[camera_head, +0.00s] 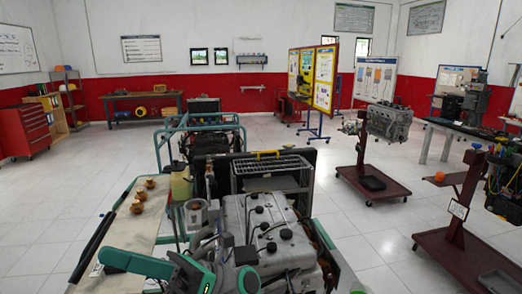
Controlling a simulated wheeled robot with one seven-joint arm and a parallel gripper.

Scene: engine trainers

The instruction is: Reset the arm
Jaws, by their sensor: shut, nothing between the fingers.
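Teal and dark links of my arm show at the bottom edge, left of centre, in front of the grey engine block (265,225). I cannot make out my gripper or its fingertips among these parts. The arm overlaps the near end of the engine bench and hides part of it.
A long tan board (125,240) with small brown parts (138,200) lies at left. An engine on a maroon stand (374,185) and another maroon stand (455,245) are at right. Pale floor (360,255) is open between.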

